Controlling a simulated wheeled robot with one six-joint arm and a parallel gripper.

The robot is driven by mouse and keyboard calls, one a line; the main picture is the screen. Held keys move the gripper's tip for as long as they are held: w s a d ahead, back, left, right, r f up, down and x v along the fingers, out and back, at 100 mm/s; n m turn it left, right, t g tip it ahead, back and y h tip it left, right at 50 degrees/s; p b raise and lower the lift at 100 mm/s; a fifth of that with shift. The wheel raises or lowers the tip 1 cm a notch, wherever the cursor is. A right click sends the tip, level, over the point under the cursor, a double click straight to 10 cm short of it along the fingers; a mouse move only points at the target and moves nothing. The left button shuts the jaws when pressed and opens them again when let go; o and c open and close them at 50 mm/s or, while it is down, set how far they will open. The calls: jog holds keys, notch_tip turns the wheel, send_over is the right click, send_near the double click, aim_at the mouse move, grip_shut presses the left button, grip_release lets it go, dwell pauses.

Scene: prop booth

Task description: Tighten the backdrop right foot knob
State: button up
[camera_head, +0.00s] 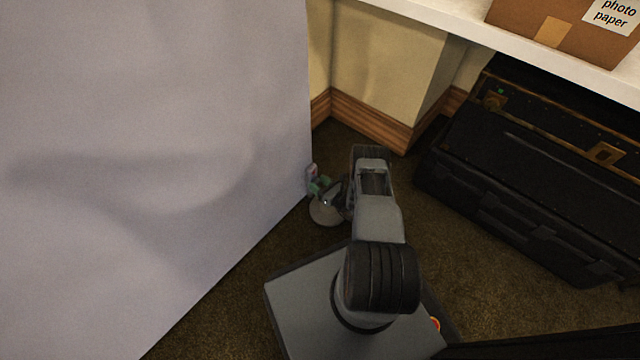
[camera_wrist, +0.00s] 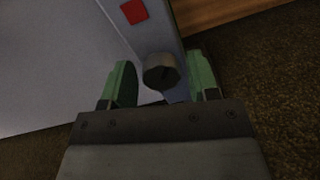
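The right foot knob (camera_wrist: 161,71) is a dark grey round knob on the narrow grey side of the backdrop's foot end (camera_wrist: 150,28), below a red square mark (camera_wrist: 134,12). My gripper (camera_wrist: 157,64) has one green finger on each side of the knob. The fingers are open, and a narrow gap shows on both sides of the knob. In the head view, my gripper (camera_head: 320,186) is at the lower right edge of the backdrop (camera_head: 150,130). The knob is too small to make out there.
A wall with a wooden skirting board (camera_head: 370,120) stands behind. Black cases (camera_head: 530,180) lie at the right under a white shelf (camera_head: 450,15), which carries a photo paper box (camera_head: 560,30). Brown carpet (camera_head: 420,215) is free between my arm and the cases.

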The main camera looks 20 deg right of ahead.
jog(key=c, duration=0.7)
jog(key=shift+c, duration=0.2)
jog(key=m+b, duration=0.2)
jog(key=m, duration=0.1)
jog(key=shift+d+f, duration=0.1)
jog(key=m+b, duration=0.1)
jog(key=m, duration=0.7)
jog(key=shift+d+m+g, duration=0.1)
jog(key=shift+m+g, duration=0.2)
jog(key=shift+m, duration=1.7)
